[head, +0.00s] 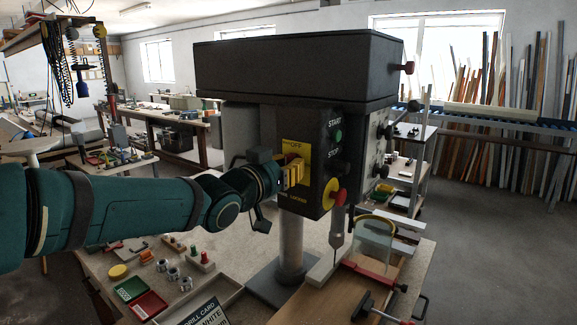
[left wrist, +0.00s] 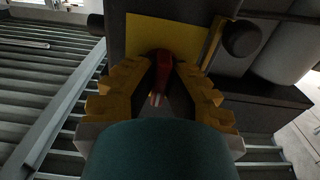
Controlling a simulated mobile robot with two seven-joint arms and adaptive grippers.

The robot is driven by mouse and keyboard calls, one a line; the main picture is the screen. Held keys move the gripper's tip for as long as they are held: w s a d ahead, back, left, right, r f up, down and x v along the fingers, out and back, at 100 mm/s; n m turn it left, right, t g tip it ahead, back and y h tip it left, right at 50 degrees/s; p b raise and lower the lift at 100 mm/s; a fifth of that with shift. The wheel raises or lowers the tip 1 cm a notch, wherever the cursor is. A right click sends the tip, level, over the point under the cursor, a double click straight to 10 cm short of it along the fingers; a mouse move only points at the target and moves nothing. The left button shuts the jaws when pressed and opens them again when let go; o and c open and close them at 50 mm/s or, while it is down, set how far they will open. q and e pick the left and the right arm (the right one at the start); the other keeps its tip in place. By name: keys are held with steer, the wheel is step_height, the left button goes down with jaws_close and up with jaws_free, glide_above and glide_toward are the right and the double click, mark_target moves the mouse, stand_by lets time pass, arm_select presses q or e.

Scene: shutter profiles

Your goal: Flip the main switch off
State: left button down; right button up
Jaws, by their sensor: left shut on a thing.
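The main switch shows in the left wrist view as a red handle (left wrist: 160,66) on a yellow plate (left wrist: 190,34). In the head view the yellow plate (head: 289,143), marked OFF at its top, is on the left face of the drill press's control box (head: 315,155). My left gripper (head: 294,172) is at this plate, and its yellow fingers cover most of the switch. In the left wrist view the gripper (left wrist: 162,76) has a finger on each side of the red handle and is shut on it. The handle's exact angle is hard to tell. My right gripper is not in view.
A green START button (head: 338,135) and a red mushroom button (head: 340,197) are on the box's front. Small trays (head: 149,305) and parts lie on the bench at left.

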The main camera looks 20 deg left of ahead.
arm_select(q)
steer(key=c, duration=1)
jaws_free()
steer(key=shift+r, duration=0.1)
steer(key=shift+d, duration=0.15)
steer(key=shift+s+a, duration=0.1)
steer(key=shift+a, duration=0.1)
steer(key=shift+s+a, duration=0.1)
steer(key=shift+s, duration=0.1)
steer(key=shift+d+v, duration=0.15)
steer(key=shift+v, duration=1.7)
steer(key=shift+d+v, duration=0.1)
steer(key=shift+v, duration=1.75)
